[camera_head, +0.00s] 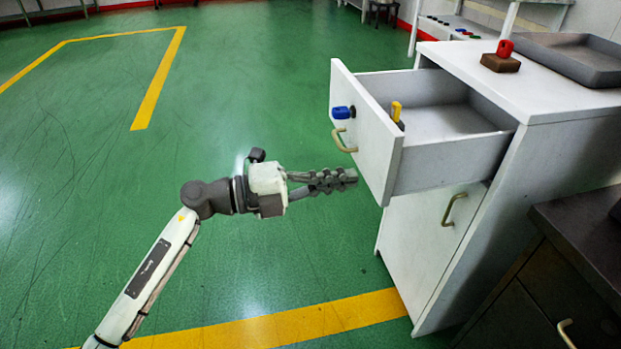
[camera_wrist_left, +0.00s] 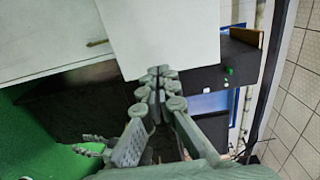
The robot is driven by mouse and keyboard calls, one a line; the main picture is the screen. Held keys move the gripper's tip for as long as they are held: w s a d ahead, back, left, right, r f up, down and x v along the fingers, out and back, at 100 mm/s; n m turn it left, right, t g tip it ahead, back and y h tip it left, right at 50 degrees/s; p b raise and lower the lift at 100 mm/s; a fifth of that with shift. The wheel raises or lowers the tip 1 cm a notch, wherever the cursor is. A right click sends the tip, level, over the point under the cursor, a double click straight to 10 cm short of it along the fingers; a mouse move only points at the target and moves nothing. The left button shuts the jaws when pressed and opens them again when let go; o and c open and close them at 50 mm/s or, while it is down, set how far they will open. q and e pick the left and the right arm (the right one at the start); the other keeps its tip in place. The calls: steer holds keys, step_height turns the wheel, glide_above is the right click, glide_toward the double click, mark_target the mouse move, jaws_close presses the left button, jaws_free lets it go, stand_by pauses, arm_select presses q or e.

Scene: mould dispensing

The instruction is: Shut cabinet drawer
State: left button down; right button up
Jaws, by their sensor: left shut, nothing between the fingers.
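The white cabinet (camera_head: 440,225) stands at the right, and its top drawer (camera_head: 455,120) is pulled well out. The drawer front (camera_head: 372,135) has a brass handle (camera_head: 344,140) and a blue knob-like piece (camera_head: 343,112). My left gripper (camera_head: 352,178) is shut and empty. Its fingertips are at the lower part of the drawer front, below the handle; I cannot tell if they touch it. In the left wrist view, the closed fingertips (camera_wrist_left: 160,73) overlap the lower edge of a white panel (camera_wrist_left: 165,30), likely the drawer front. My right gripper is not identifiable.
A yellow-and-dark object (camera_head: 397,113) is in the drawer. A brown block with a red piece (camera_head: 501,58) and a grey tray (camera_head: 575,55) are on the cabinet top. A closed door (camera_head: 440,240) is below the drawer. A dark cabinet (camera_head: 560,270) stands near right. Open floor lies left.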

mark_target(380, 173)
arm_select(q)
steer(key=x, duration=0.2)
steer(key=shift+w+d+r, duration=0.1)
steer(key=shift+w+d, duration=0.05)
steer(key=shift+d, duration=0.2)
steer(key=shift+w+d, duration=0.2)
steer(key=shift+d, duration=0.45)
arm_select(e)
steer(key=shift+f, duration=0.7)
